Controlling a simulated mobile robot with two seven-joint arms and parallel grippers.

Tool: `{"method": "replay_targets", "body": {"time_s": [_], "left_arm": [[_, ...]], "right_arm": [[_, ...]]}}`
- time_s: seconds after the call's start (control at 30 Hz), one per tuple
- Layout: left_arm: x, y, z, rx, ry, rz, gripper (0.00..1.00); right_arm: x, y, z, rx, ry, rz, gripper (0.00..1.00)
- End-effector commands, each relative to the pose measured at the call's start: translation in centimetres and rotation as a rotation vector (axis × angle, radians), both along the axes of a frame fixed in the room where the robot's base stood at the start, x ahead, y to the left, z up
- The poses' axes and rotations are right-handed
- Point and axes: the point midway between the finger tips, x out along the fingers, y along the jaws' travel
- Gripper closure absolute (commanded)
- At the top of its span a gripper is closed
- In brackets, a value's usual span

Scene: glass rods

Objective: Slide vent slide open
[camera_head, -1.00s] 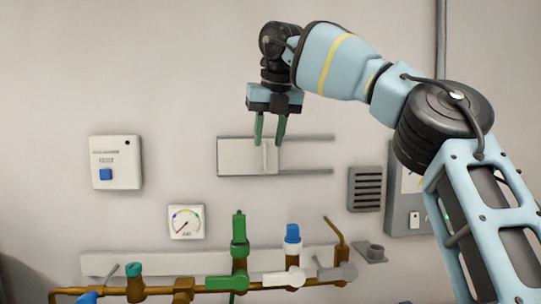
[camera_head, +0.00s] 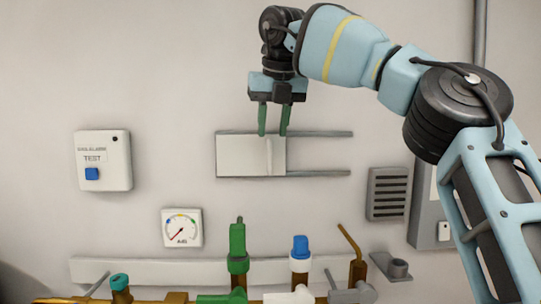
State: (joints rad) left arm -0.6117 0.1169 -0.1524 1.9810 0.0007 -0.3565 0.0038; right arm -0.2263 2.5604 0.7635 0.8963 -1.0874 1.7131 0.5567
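The vent slide is a pale flat plate (camera_head: 236,157) at the left end of two thin horizontal rails on the wall. A narrow upright handle ridge (camera_head: 269,158) stands near its right edge. My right gripper (camera_head: 273,134) points down, its two green fingers apart with nothing between them. The fingertips are in line with the plate's top edge, one on each side of the handle's line. Their distance from the wall is hard to tell. My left gripper is not in view.
The rails (camera_head: 320,173) run bare to the right of the plate. A louvred grille (camera_head: 388,194) and grey box (camera_head: 426,215) are at right. A test box (camera_head: 104,160) and gauge (camera_head: 182,228) are at left; valves (camera_head: 238,250) stand below.

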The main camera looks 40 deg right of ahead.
Motion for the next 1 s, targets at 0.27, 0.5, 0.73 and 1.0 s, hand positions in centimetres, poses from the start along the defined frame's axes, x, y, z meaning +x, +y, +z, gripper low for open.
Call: {"method": "replay_targets", "body": {"time_s": [0.27, 0.5, 0.73, 1.0], "left_arm": [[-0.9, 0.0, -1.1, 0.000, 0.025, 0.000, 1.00], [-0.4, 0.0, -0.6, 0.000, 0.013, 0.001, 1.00], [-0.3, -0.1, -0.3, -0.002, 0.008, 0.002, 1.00], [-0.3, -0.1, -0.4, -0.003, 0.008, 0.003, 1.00]], "right_arm": [[1.0, -0.6, -3.0, 0.000, 0.007, -0.001, 0.68], [2.1, -1.2, -5.8, 0.002, 0.001, 0.000, 0.68], [2.5, -1.4, -7.0, 0.000, 0.000, -0.001, 0.68], [2.6, -1.4, -7.1, 0.001, 0.001, -0.001, 0.70]]}}
